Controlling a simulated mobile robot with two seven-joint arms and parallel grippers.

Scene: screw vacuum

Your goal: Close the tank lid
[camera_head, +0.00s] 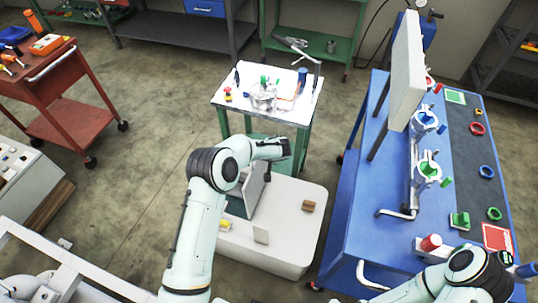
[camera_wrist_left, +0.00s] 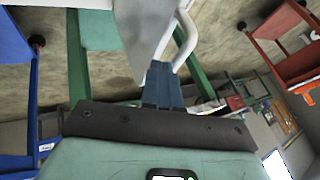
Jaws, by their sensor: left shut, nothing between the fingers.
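A white, round-cornered tank unit (camera_head: 287,238) stands on the floor in the middle of the head view. A grey-green panel (camera_head: 240,206), apparently the tank lid, stands raised on it, partly hidden by my left arm. My left gripper (camera_head: 283,149) is above and behind the panel in the head view. In the left wrist view its fingers (camera_wrist_left: 164,86) are together and empty. A pale grey surface (camera_wrist_left: 128,25) and a white bent tube (camera_wrist_left: 184,38) show just beyond the fingertips; I cannot tell whether they touch. My right arm is at bottom right; its gripper cannot be made out.
A small green-legged table (camera_head: 228,104) with tools stands just behind the tank. A blue workbench (camera_head: 360,215) with fixtures and a tall white panel (camera_head: 405,70) is at right. A red cart (camera_head: 75,125) stands at left. Floor between cart and tank is clear.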

